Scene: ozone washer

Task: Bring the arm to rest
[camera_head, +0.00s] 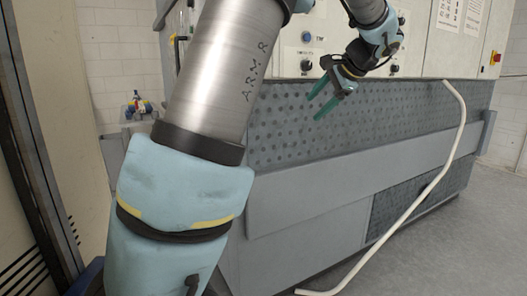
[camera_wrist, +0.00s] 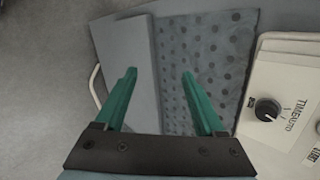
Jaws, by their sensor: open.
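My gripper (camera_head: 321,98) is at the upper middle of the head view, in front of the washer (camera_head: 340,170). Its two green fingers are apart with nothing between them. In the wrist view, my gripper (camera_wrist: 158,78) is open and empty, with the washer's dark dotted panel (camera_wrist: 205,60) behind the fingers. My arm rises from the lower left of the head view and bends over to the gripper. The top of its bend is outside the picture.
Control knobs (camera_head: 306,65) sit on the washer's white upper front, close to the gripper; one black knob (camera_wrist: 267,109) shows at right in the wrist view. A pale bent pipe (camera_head: 440,178) runs along the washer's front. Grey floor (camera_head: 470,240) is clear at right.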

